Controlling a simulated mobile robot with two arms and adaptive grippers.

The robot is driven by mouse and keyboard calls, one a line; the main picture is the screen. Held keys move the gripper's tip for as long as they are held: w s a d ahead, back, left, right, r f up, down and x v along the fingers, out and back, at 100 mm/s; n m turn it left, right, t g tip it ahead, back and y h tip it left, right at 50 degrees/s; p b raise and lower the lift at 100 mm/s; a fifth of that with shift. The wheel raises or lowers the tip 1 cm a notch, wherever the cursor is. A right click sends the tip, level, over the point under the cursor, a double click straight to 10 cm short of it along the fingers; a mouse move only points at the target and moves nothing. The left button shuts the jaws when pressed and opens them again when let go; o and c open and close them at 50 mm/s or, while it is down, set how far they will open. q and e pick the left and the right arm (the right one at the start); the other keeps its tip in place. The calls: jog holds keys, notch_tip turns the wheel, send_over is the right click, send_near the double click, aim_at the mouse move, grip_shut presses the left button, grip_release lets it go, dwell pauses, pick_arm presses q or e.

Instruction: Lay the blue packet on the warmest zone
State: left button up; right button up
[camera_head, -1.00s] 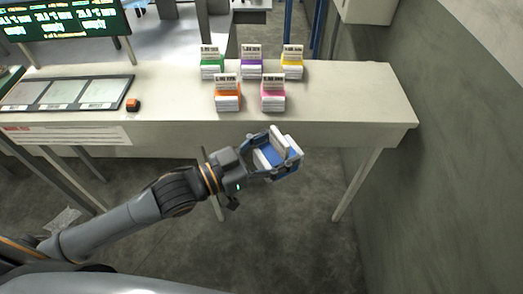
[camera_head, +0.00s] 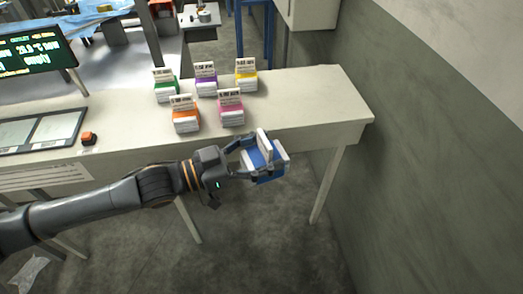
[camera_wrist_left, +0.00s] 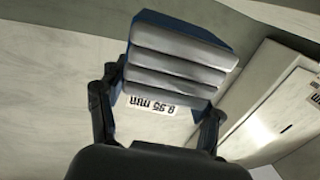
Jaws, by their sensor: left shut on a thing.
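My left gripper (camera_head: 242,160) is shut on the blue packet (camera_head: 268,177), a blue and white block, and holds it in front of the table's right front edge. The left wrist view also shows the blue packet (camera_wrist_left: 180,60) between the two fingers, with a printed label. A board with pale zone panels (camera_head: 55,129) lies on the table at the left, cut off by the picture's edge. A green-lit display (camera_head: 32,50) with readings stands behind it; its text is too small to read surely. My right gripper is not in view.
Several packets stand on the white table (camera_head: 310,100): orange (camera_head: 185,122), pink (camera_head: 231,112), green (camera_head: 165,90), purple (camera_head: 206,84) and yellow (camera_head: 246,79). A small orange-topped object (camera_head: 88,138) sits beside the board. A wall (camera_head: 420,150) rises at the right.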

aim_at(264, 155)
pick_arm(q)
jog(key=shift+a+r+m+g, duration=0.1)
jog(key=shift+a+m+g, duration=0.05)
jog(key=shift+m+g, duration=0.2)
jog(key=shift+s+a+m+g+h, duration=0.1)
jog(key=shift+a+m+g+h, duration=0.3)
jog(key=shift+m+g, duration=0.35)
jog(key=shift+s+a+m+g+h, duration=0.1)
jog(key=shift+a+m+g+h, duration=0.3)
jog(key=shift+g, duration=0.5)
jog(key=shift+s+a+m+g, duration=0.15)
jog(key=shift+a+m+g, duration=0.4)
jog(key=shift+g, duration=0.55)
jog(key=shift+s, duration=0.1)
